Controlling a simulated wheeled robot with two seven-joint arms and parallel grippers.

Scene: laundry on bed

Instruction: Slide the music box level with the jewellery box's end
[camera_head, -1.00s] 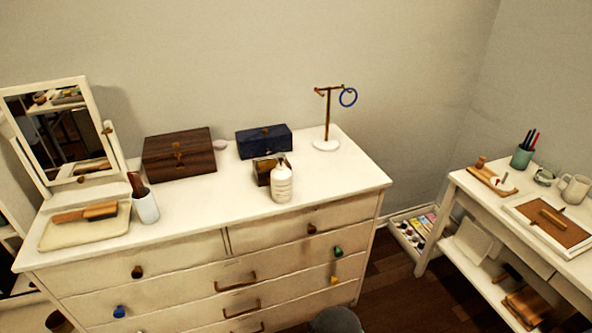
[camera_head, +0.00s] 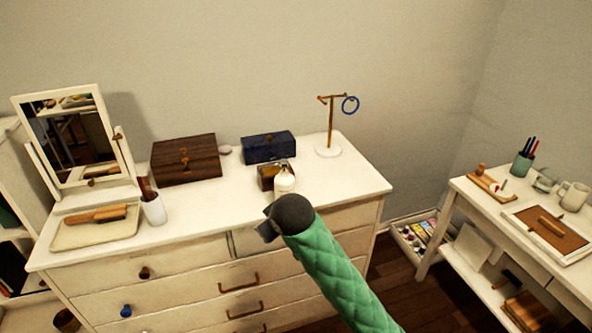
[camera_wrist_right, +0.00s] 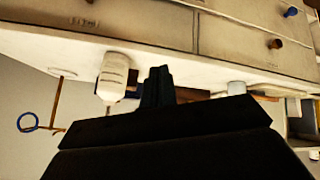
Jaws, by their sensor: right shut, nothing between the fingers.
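A small brown wooden box (camera_head: 266,171), which looks like the music box, sits on the white dresser partly hidden by a white bottle (camera_head: 285,183). A dark blue box (camera_head: 268,147) lies just behind it, and a larger dark wooden box with a brass latch (camera_head: 186,160) stands to the left. I cannot tell which of these two is the jewellery box. My right gripper (camera_head: 264,230) is over the dresser's front edge, apart from the boxes. In the upside-down right wrist view its fingers (camera_wrist_right: 158,84) are shut and empty, near the bottle (camera_wrist_right: 113,78). My left gripper is out of view.
On the dresser top (camera_head: 345,180), a stand with a blue ring (camera_head: 330,125) is at the back right. A mirror (camera_head: 75,135), a tray with a brush (camera_head: 95,225) and a white cup (camera_head: 153,208) are at the left. The middle front is clear.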

